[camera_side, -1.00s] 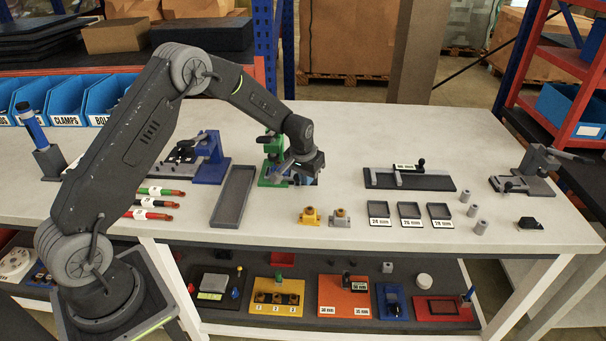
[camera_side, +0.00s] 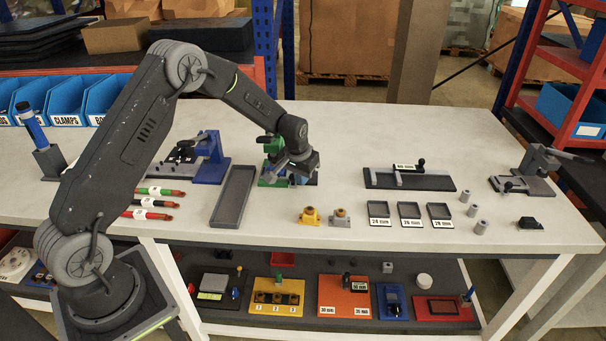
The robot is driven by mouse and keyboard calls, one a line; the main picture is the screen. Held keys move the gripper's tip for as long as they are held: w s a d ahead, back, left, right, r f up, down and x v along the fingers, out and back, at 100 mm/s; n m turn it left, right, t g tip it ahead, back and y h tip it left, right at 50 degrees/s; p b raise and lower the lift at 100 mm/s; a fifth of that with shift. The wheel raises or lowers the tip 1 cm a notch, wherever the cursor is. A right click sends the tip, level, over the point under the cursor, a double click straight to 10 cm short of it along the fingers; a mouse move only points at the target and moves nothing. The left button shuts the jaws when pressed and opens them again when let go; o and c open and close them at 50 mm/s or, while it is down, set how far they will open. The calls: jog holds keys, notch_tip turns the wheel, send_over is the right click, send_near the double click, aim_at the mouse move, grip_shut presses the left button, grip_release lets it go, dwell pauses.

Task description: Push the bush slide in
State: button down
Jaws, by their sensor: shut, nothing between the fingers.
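A green press-like fixture (camera_side: 271,147) stands on the bench near the middle, with a blue part low at its right side. The bush slide cannot be made out for certain; my wrist covers much of the fixture's front. My gripper (camera_side: 296,179) is shut and empty, low at the front of the green fixture. Whether it touches the slide is too small to tell.
A grey tray (camera_side: 233,196) lies left of the fixture, and a blue fixture (camera_side: 211,168) stands behind it. A yellow bush block (camera_side: 309,216) and a grey bush block (camera_side: 340,217) sit in front right. Bare bench lies right of the gripper.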

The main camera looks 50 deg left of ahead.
jog(key=shift+w+d+r, duration=0.25)
jog(key=shift+r, duration=0.25)
jog(key=shift+w+d+r, duration=0.25)
jog(key=shift+r, duration=0.25)
jog(key=v, duration=0.2)
jog(key=w+v, duration=0.1)
jog(key=v, duration=0.2)
jog(key=shift+a+r, duration=0.1)
jog(key=shift+a, duration=0.05)
jog(key=s+d+r, duration=0.2)
jog(key=s+r, duration=0.2)
jog(key=r, duration=0.5)
jog(key=s+d+r, duration=0.2)
jog(key=s+r, duration=0.2)
jog(key=r, duration=0.5)
jog(key=s+d+m+t, duration=0.1)
jog(key=s+d, duration=0.2)
jog(key=s, duration=0.9)
jog(key=s+d+m+t, duration=0.2)
jog(key=s+d, duration=0.2)
jog(key=s, duration=0.9)
jog(key=shift+d+h, duration=0.3)
